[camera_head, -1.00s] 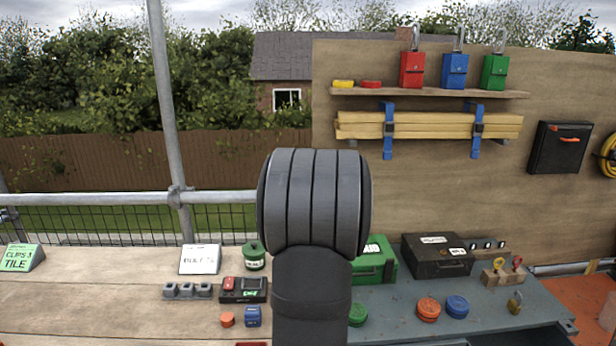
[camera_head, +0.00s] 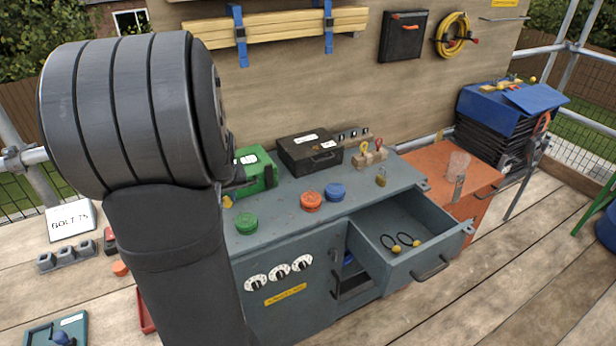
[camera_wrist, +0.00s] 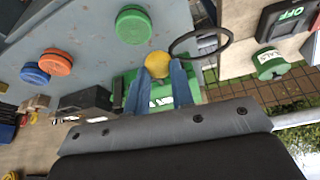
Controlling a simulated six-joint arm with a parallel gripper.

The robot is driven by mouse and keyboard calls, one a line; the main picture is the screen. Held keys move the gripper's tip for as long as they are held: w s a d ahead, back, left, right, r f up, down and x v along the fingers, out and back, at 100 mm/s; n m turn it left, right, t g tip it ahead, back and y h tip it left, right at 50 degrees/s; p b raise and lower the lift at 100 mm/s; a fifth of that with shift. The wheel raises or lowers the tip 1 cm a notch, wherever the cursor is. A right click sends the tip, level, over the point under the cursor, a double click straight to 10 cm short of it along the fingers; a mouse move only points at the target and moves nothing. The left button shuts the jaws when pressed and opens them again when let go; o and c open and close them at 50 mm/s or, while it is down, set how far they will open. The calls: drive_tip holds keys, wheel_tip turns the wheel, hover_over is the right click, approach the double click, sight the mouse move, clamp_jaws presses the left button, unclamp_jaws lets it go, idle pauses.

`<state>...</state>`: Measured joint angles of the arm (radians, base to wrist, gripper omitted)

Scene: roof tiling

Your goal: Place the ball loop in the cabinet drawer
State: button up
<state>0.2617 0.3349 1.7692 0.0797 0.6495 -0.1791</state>
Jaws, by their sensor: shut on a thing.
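My gripper (camera_wrist: 160,76) has blue fingers and is shut on the yellow ball of a ball loop (camera_wrist: 157,64). Its thin black loop sticks out to the right in the wrist view. In the head view my arm hides most of the gripper; a small yellow spot shows at the arm's edge, probably the held ball. The grey cabinet (camera_head: 320,312) has its drawer (camera_head: 402,279) pulled open, to the right of my arm. Two other ball loops with black rings and yellow balls (camera_head: 397,249) lie inside the drawer. The held loop is apart from the drawer.
An orange cabinet (camera_head: 455,175) stands to the right. Floor before the drawer is clear.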

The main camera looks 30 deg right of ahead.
drive_tip(key=s+d+m+h, duration=0.15)
drive_tip(key=s+d, duration=0.25)
drive_tip(key=d, duration=0.4)
drive_tip(key=s+d+m+g, duration=0.1)
drive_tip(key=s+d+m, duration=0.2)
drive_tip(key=s+d, duration=0.3)
drive_tip(key=s+d+m+h, duration=0.1)
drive_tip(key=s+d+m, duration=0.2)
drive_tip(key=d, duration=0.6)
wheel_tip(320, 180, down, 5)
drive_tip(key=w, duration=0.6)
drive_tip(key=w+f, duration=0.1)
drive_tip(key=w, duration=0.6)
drive_tip(key=w+f, duration=0.1)
drive_tip(key=w, duration=0.6)
drive_tip(key=shift+a, duration=0.1)
wheel_tip(320, 180, down, 4)
drive_tip(key=shift+f, duration=0.25)
drive_tip(key=shift+w+f, duration=0.2)
drive_tip(key=shift+f, duration=0.05)
drive_tip(key=shift+f, duration=0.15)
